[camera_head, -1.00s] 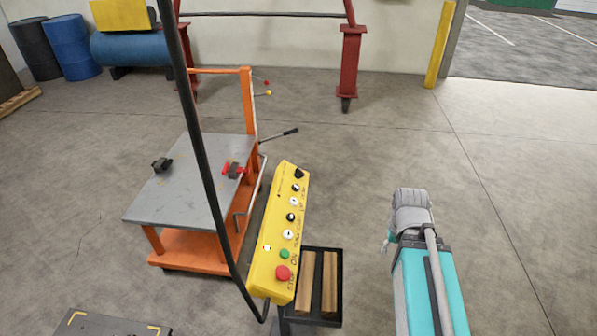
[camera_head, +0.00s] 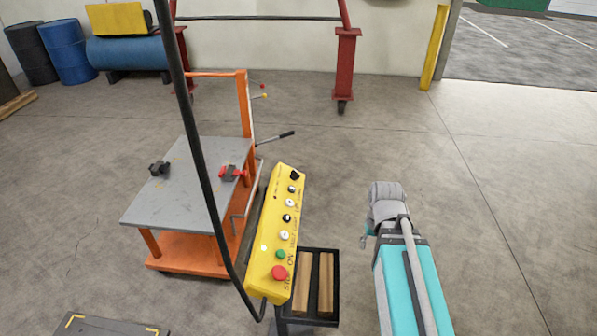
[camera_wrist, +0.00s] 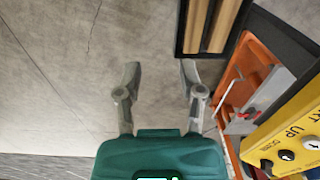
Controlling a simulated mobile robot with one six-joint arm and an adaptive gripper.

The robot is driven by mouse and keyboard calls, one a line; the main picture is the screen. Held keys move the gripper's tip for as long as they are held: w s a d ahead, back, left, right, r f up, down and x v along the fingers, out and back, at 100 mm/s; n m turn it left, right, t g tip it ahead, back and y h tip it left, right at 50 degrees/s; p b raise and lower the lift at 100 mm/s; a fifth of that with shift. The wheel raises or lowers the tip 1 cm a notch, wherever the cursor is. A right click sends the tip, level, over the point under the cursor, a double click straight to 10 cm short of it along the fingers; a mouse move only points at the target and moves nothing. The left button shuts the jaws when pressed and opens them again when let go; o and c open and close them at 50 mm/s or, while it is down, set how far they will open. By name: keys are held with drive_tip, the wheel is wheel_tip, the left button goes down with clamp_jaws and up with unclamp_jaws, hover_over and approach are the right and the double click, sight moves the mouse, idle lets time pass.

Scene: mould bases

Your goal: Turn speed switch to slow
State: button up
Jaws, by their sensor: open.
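The yellow control box (camera_head: 269,245) hangs on a black cable in the middle of the head view. A black knob (camera_head: 295,175) sits at its far end, with black and white buttons, a green button (camera_head: 281,255) and a red button (camera_head: 279,272) below it. Which one is the speed switch I cannot read. In the wrist view part of the yellow box (camera_wrist: 285,130) shows at the right edge. My gripper (camera_wrist: 160,75) is open and empty there, left of the box and apart from it. In the head view my arm is right of the box and the fingers are hidden.
An orange cart with a grey top (camera_head: 180,205) stands left of the box. A black tray with wooden strips (camera_head: 335,300) lies below and right of the box. The floor on the right is clear.

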sight(297, 172)
drive_tip(key=w+a+r+n+y+p, duration=0.2)
drive_tip(key=w+a+r+n+p, duration=0.3)
drive_tip(key=w, duration=0.7)
drive_tip(key=w+a+r+n+y+p, duration=0.3)
drive_tip(key=w+a+r+n+p, duration=0.2)
drive_tip(key=w+a+r+p, duration=0.3)
drive_tip(key=w+a+r, duration=0.3)
drive_tip(key=w, duration=0.1)
drive_tip(key=shift+w+a+r+p, duration=0.2)
drive_tip(key=shift+w+a+p, duration=0.05)
drive_tip(key=shift+w+p, duration=0.1)
drive_tip(key=shift+f, duration=0.2)
drive_tip(key=b+x, duration=1.2)
drive_tip(key=x, duration=0.1)
drive_tip(key=shift+s+a, duration=0.15)
drive_tip(key=shift+a, duration=0.15)
clamp_jaws()
